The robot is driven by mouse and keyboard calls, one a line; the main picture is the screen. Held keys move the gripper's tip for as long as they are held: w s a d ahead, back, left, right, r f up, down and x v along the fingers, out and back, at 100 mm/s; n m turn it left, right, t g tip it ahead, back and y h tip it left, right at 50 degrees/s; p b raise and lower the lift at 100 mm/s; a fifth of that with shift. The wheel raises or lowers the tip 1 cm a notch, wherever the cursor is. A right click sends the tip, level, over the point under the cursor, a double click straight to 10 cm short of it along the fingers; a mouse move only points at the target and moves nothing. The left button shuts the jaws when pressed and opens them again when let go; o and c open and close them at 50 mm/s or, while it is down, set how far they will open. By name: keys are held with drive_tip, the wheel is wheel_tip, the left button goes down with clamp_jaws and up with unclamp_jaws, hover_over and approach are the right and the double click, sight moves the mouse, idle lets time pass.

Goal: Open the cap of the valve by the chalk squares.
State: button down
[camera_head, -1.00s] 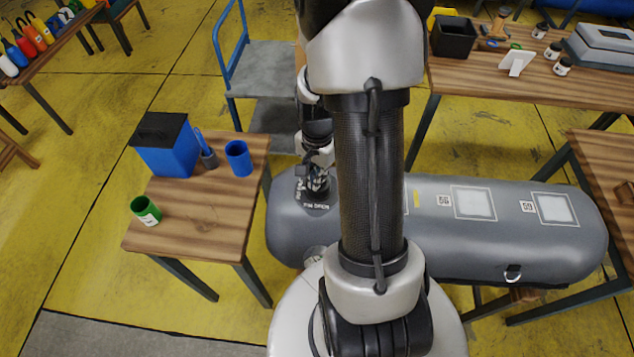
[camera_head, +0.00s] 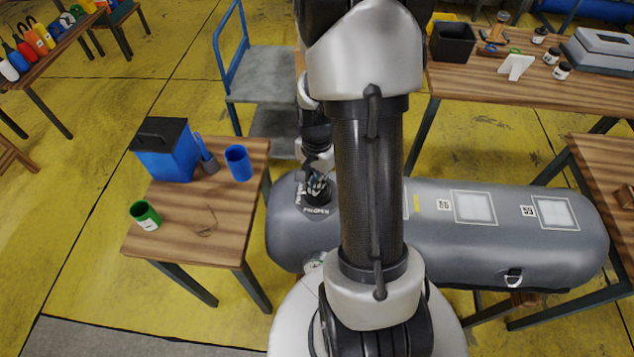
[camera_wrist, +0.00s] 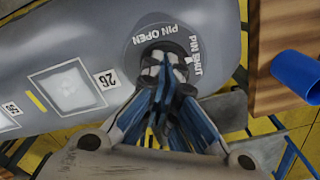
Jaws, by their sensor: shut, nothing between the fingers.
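The valve sits in a dark round patch (camera_wrist: 140,47) on the grey inflatable tube (camera_wrist: 40,40), with "PIN OPEN" and "PIN SHUT" lettered around it in the wrist view. In the head view the patch (camera_head: 318,210) is at the left part of the tube, left of my arm. White-framed chalk squares (camera_wrist: 66,88) (camera_head: 473,207) lie along the tube. My gripper (camera_wrist: 163,75) is shut and empty, its fingertips over the middle of the patch. They hide most of the valve, so I cannot tell whether they touch the cap or how it stands.
A small wooden table (camera_head: 215,215) with a blue box (camera_head: 166,152), blue cup (camera_head: 238,162) and green cup (camera_head: 145,216) stands left of the tube. A blue-railed cart (camera_head: 265,75) is behind. A workbench (camera_head: 540,85) stands at back right. Yellow floor is open at left.

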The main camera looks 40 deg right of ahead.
idle(0.4)
drive_tip(key=shift+f+b, duration=0.5)
drive_tip(key=shift+f, duration=0.1)
drive_tip(key=shift+s+a+f+b, duration=0.3)
drive_tip(key=shift+s+f+b, duration=0.1)
drive_tip(key=shift+f+b, duration=0.15)
drive_tip(key=shift+s+a+f+b, duration=0.25)
drive_tip(key=shift+s+f+b, duration=0.1)
drive_tip(key=shift+f+b, duration=0.15)
drive_tip(key=shift+w+d, duration=0.25)
drive_tip(key=shift+w+d+r+p, duration=0.9)
drive_tip(key=shift+w+d, duration=0.15)
drive_tip(key=shift+w, duration=0.05)
drive_tip(key=shift+w+d+r+p, duration=0.3)
drive_tip(key=shift+w+d+p, duration=0.2)
drive_tip(key=shift+w+d, duration=0.35)
drive_tip(key=shift+s, duration=0.15)
